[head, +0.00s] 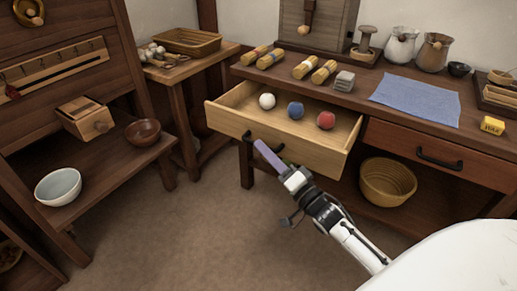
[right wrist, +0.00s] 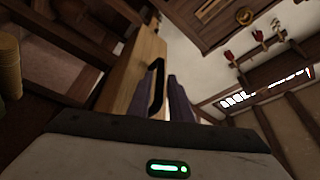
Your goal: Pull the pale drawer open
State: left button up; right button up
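The pale drawer (head: 300,139) is pulled well out of the dark wooden bench, and its inside shows. A white ball (head: 267,101), a blue ball (head: 295,111) and a red ball (head: 326,120) lie in it. Its black handle (head: 247,136) is on the front face and is partly hidden by my right gripper (head: 262,148). In the right wrist view the handle (right wrist: 156,85) runs between the two purple fingers (right wrist: 159,100), which are shut on it. The pale drawer front (right wrist: 130,75) is just beyond. My left gripper is not in view.
A closed brown drawer (head: 440,157) with a black handle is right of the pale one. A woven basket (head: 387,183) stands below. A blue cloth (head: 415,98) lies on the bench top. Shelves with a bowl (head: 58,187) stand left. The floor (head: 190,230) before the bench is clear.

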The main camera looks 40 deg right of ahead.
jog(key=shift+x, duration=1.15)
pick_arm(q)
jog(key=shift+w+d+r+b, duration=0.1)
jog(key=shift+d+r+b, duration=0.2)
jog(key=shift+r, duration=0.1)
pick_arm(e)
jog(key=shift+w, duration=0.45)
jog(key=shift+r, duration=0.1)
jog(key=shift+c, duration=0.5)
grip_shut()
jog(key=shift+a, duration=0.1)
